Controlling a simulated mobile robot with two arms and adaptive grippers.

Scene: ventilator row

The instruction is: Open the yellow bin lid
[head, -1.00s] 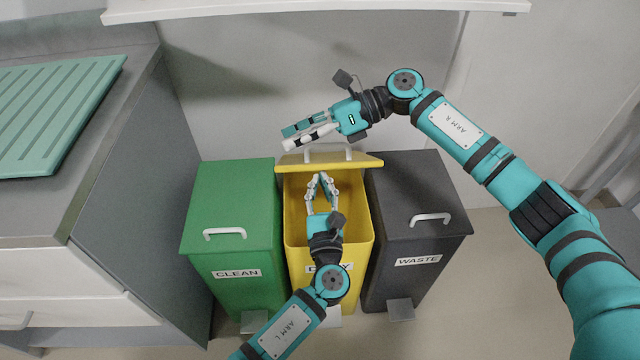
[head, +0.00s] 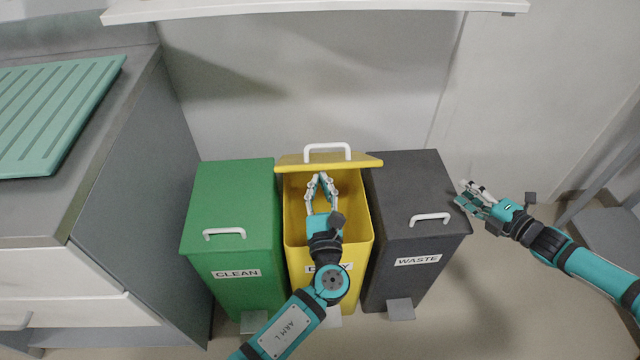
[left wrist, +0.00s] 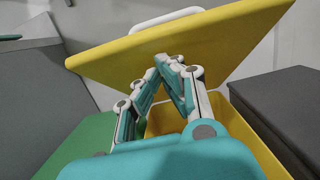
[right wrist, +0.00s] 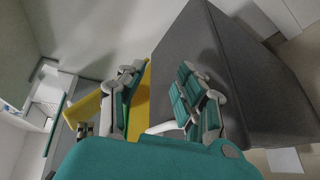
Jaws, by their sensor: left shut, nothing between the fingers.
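The yellow bin (head: 350,245) stands in the middle of the row. Its yellow lid (head: 300,163) is tilted up at the back, with a white handle (head: 328,150) on it, and the bin's mouth is uncovered. My left gripper (head: 321,178) is shut and empty over the bin's mouth, its fingertips close to the lid's underside; whether they touch it I cannot tell. In the left wrist view the raised lid (left wrist: 190,50) spans above the fingertips. My right gripper (head: 463,190) is beside the dark bin's right side, apart from the lid. In the right wrist view its fingers (right wrist: 160,80) are spread with nothing between them.
A green bin (head: 235,200) labelled CLEAN stands at left, a dark grey bin (head: 415,190) labelled WASTE at right, both with lids down. A counter with a ribbed green tray (head: 50,110) is at far left.

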